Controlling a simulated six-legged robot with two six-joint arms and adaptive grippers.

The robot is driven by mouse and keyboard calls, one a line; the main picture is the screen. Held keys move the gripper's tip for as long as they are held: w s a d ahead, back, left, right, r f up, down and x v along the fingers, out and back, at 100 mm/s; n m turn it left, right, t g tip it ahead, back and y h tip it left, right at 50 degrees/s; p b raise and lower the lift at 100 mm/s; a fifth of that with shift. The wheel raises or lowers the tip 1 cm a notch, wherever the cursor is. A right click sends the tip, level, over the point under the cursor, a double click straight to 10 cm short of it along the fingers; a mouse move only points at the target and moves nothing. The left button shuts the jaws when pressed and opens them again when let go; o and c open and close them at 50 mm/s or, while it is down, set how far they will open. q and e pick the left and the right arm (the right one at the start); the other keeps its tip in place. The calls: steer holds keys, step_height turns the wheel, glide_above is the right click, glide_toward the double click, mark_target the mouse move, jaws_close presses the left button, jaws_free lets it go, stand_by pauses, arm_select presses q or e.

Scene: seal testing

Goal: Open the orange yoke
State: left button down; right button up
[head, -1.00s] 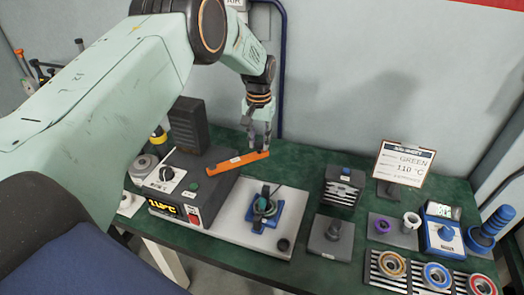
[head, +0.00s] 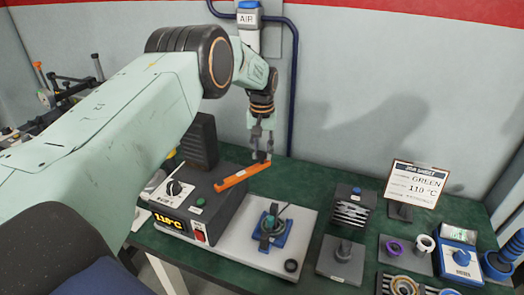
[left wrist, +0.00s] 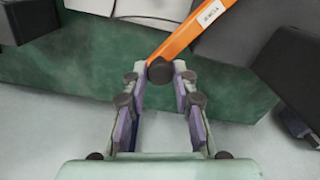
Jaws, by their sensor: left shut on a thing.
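The orange yoke (head: 238,175) is a straight bar with a small white label. In the head view it slants from the dark heater box toward the back right, clear of the blue fixture (head: 270,227). My left gripper (head: 262,158) is at its far end. In the left wrist view my left gripper (left wrist: 161,77) is shut on the black knob (left wrist: 160,71) at the end of the orange yoke (left wrist: 192,27). The yoke's pivot is hard to make out. My right gripper is in neither view.
The heater box (head: 208,202) reads 110 °C and stands on the grey plate (head: 300,235). To the right are a black finned block (head: 352,212), a grey block with a post (head: 341,262) and a sign (head: 416,182). Green mat (head: 315,178) shows behind the fixture.

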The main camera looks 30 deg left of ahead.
arm_select(q)
steer(key=c, duration=1.4)
jaws_free()
steer(key=shift+w+r, duration=0.15)
steer(key=shift+r, duration=0.05)
steer(key=shift+c, duration=0.2)
steer(key=o, duration=0.4)
steer(key=shift+d, duration=0.1)
steer(key=shift+f, duration=0.1)
step_height(320, 180, up, 12)
steer(key=shift+r, duration=0.1)
steer(key=shift+s+f, duration=0.2)
steer(key=shift+s, duration=0.05)
